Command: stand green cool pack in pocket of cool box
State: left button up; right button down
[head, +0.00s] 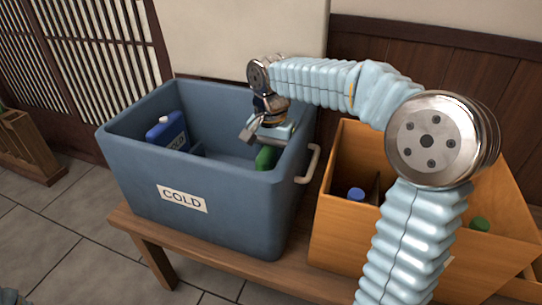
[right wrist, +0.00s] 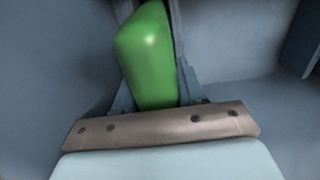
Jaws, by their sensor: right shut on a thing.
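The blue cool box (head: 135,165) with a COLD label stands open on a wooden bench. My right gripper (head: 266,143) reaches down inside it near its right wall. It is shut on the green cool pack (head: 265,158), whose lower part shows below the gripper in the head view. In the right wrist view the green cool pack (right wrist: 147,55) sticks out upright-looking beyond the gripper (right wrist: 155,100), with blue box walls close around it. I cannot tell whether the pack is inside a pocket or touching the floor. My left gripper is out of view.
An orange wooden box (head: 333,235) to the right holds a blue-capped item (head: 356,194) and a green-capped item (head: 479,224). The cool box has a pale side handle (head: 313,163).

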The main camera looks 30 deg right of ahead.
jog(key=shift+c, duration=0.8)
grip_release()
jog(key=shift+c, duration=0.4)
notch_tip(320, 180, up, 7)
jog(key=p, duration=0.7)
jog(key=shift+d+r, duration=0.1)
